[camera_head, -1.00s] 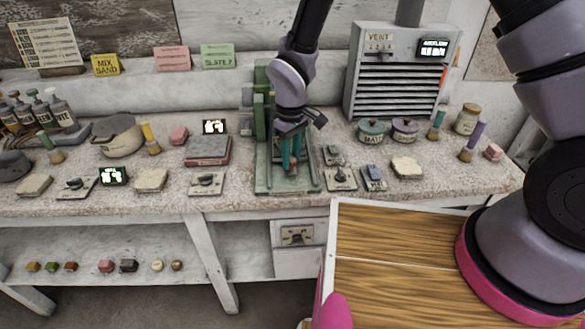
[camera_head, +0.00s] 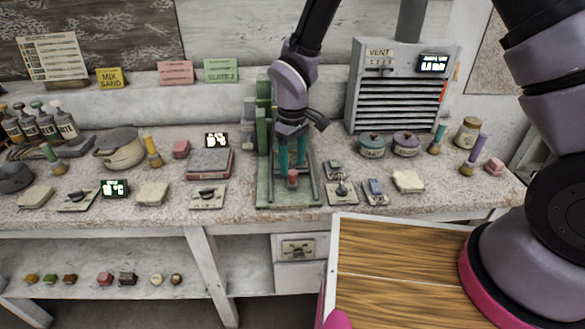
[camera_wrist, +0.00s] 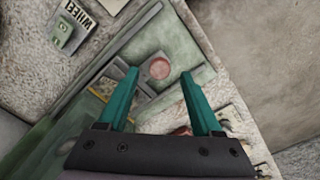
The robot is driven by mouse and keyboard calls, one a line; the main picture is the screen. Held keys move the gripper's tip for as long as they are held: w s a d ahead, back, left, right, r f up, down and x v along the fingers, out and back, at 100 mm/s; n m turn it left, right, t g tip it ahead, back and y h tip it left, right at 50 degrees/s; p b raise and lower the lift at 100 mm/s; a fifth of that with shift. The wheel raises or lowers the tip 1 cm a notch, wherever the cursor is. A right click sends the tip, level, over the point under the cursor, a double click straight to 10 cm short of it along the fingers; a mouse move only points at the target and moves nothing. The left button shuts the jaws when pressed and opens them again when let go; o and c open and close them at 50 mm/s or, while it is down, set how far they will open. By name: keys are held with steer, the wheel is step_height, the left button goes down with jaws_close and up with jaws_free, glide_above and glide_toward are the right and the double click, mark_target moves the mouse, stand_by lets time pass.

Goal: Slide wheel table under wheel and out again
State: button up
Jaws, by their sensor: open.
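The green machine stands on the bench, its base plate (camera_head: 270,200) reaching to the front with rails along its sides. A small red knob (camera_head: 292,179) stands at the front of the machine. It shows as a round red top in the wrist view (camera_wrist: 159,68). My gripper (camera_head: 292,163) has teal fingers spread apart, pointing down just over and behind the knob. In the wrist view the fingers (camera_wrist: 157,78) are open with nothing between them, the knob just beyond their tips. My wrist hides the wheel and most of the table part.
Left of the machine lie a red-grey box (camera_head: 208,163) and a switch plate (camera_head: 208,196). On the right are small switches (camera_head: 342,191), a pale block (camera_head: 408,181), and lidded pots (camera_head: 371,146). A grey vent unit (camera_head: 400,85) stands behind. A WHEEL label (camera_wrist: 86,12) shows beside the machine.

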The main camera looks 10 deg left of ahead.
step_height(320, 180, up, 8)
stand_by(0.5)
steer(key=s+a+f+n+t+h, duration=0.15)
steer(key=s+n+t, duration=0.25)
steer(key=n, duration=1.4)
steer(key=shift+h, duration=0.45)
steer(key=x, duration=0.6)
steer(key=a+x, duration=0.1)
steer(key=x, duration=0.2)
steer(key=shift+w+d+f, duration=0.15)
steer(key=shift+w+f, duration=0.1)
steer(key=shift+f, duration=0.15)
jaws_close()
